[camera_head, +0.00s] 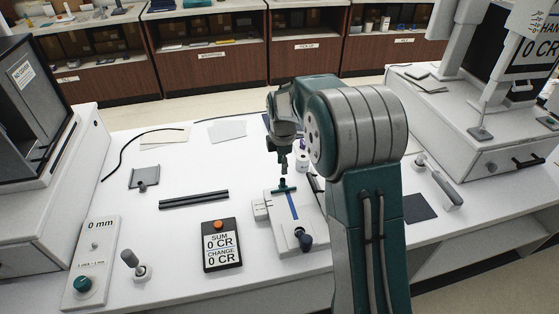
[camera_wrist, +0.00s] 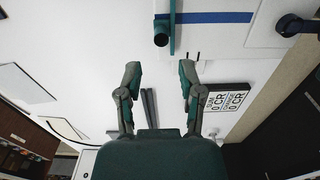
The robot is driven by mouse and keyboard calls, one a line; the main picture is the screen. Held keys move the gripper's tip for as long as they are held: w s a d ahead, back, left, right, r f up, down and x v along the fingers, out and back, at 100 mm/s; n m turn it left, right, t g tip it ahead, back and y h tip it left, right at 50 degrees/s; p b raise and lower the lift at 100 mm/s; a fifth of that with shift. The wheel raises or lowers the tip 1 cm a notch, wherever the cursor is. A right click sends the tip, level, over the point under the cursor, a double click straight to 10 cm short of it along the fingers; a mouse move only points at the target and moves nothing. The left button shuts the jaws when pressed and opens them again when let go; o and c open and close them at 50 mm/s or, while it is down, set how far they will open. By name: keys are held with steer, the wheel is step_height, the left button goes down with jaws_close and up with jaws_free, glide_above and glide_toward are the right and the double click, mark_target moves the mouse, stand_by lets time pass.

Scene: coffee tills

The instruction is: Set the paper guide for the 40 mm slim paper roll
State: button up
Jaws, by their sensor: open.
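A white paper unit (camera_head: 307,208) stands right of centre on the counter in the head view, with a blue strip (camera_head: 293,206) along its top. A teal guide piece (camera_head: 284,188) sits across the far end of the strip. In the wrist view the guide (camera_wrist: 172,28) is at the top with a round teal knob (camera_wrist: 160,40), and the blue strip (camera_wrist: 215,17) runs right from it. A white roll (camera_head: 302,160) stands behind the unit, partly hidden by my arm. My gripper (camera_wrist: 160,80) is open and empty, just above the guide (camera_head: 283,165), not touching it.
A panel reading 0 mm (camera_head: 101,224) with a teal knob stands front left. A SUM/CHANGE display (camera_head: 222,245), a black bar (camera_head: 194,199) and a grey plate (camera_head: 145,177) lie left of the unit. A dark-knobbed lever (camera_head: 305,241) is at its near end.

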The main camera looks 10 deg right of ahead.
mark_target(283, 180)
step_height(283, 180, down, 7)
steer(key=shift+r, duration=0.1)
jaws_close()
steer(key=shift+s, duration=0.1)
steer(key=shift+s, duration=1.9)
steer(key=shift+o, duration=1.1)
jaws_free()
step_height(283, 180, up, 12)
